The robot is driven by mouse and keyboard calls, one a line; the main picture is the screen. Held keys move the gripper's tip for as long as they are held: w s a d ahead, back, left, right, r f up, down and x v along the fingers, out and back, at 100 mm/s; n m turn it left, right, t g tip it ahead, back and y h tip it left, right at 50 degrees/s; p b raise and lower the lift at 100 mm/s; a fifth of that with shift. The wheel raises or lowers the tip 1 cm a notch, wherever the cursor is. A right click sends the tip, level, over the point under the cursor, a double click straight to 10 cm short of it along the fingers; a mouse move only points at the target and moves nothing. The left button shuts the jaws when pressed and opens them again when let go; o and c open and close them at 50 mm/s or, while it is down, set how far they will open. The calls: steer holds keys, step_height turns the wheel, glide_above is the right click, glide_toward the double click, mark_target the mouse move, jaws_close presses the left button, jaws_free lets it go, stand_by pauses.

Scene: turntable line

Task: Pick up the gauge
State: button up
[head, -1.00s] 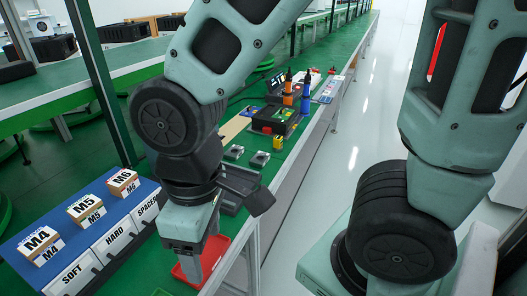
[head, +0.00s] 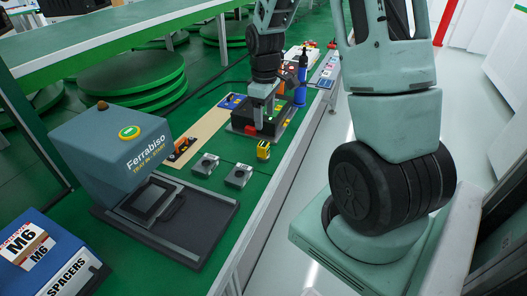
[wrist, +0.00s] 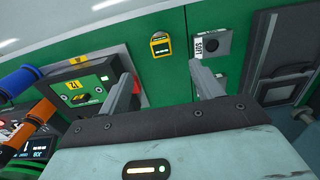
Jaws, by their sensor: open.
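A small yellow block with a dark face, which looks like the gauge (head: 263,150), sits on the green bench near its right edge. In the wrist view the gauge (wrist: 161,46) shows beyond and between the fingertips, not touching them. My gripper (head: 258,128) is over or beside a black box with a green panel, just past the gauge in the head view. In the wrist view my gripper (wrist: 165,80) is open with nothing between its fingers.
The black box (wrist: 70,90) with the green panel is at left in the wrist view, near blue and orange cylinders. Two grey blocks (head: 238,175) (head: 205,164) lie near the gauge. The Ferrabiso machine (head: 120,140) stands at left.

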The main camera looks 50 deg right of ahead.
mark_target(263, 144)
step_height(263, 144, down, 14)
steer(key=shift+w+a+r+p, duration=0.15)
steer(key=shift+p, duration=0.2)
steer(key=shift+c, duration=0.3)
